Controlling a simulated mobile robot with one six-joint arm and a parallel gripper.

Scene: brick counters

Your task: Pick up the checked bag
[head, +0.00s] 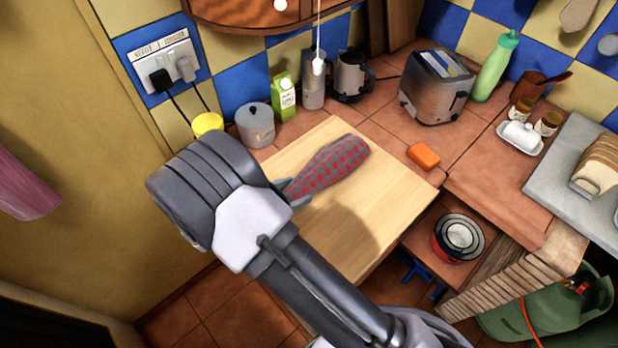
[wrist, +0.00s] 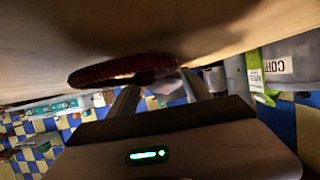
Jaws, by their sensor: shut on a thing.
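The checked bag (head: 335,163), long and red-and-grey, lies on or just above the pale wooden board (head: 385,208); I cannot tell whether it touches. My gripper (head: 291,194) is at its near left end, with my arm hiding part of that end. In the wrist view, the bag (wrist: 125,70) shows dark red at the tips of my gripper (wrist: 160,86). My gripper is shut on the bag, whose gripped part is mostly hidden.
An orange block (head: 424,156) and a toaster (head: 436,88) are to the right. The board's right part is clear.

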